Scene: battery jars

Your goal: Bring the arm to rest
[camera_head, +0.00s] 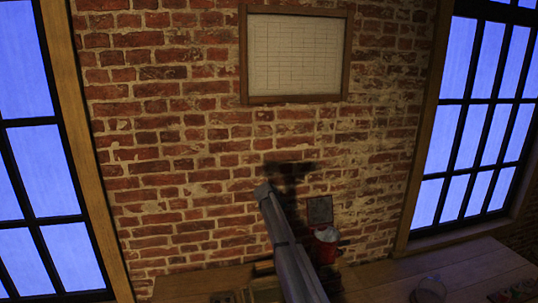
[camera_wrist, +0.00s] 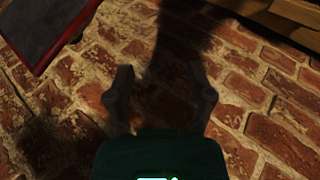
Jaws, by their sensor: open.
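My gripper (camera_wrist: 161,67) shows in the wrist view with its two dark fingers spread apart. Nothing is between them, and brick wall fills the view behind them. In the head view my grey arm rises from the bottom middle and leans up to the left in front of the wall. I cannot make out my gripper in that view. No battery jar can be told for certain.
The brick wall (camera_head: 170,130) is ahead, with a framed chart (camera_head: 295,55) on it. A red object with a pale top (camera_head: 326,245) stands right of my arm, below a dark panel (camera_head: 320,210). A wooden table (camera_head: 385,283) holds a clear round dish (camera_head: 430,290) at right.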

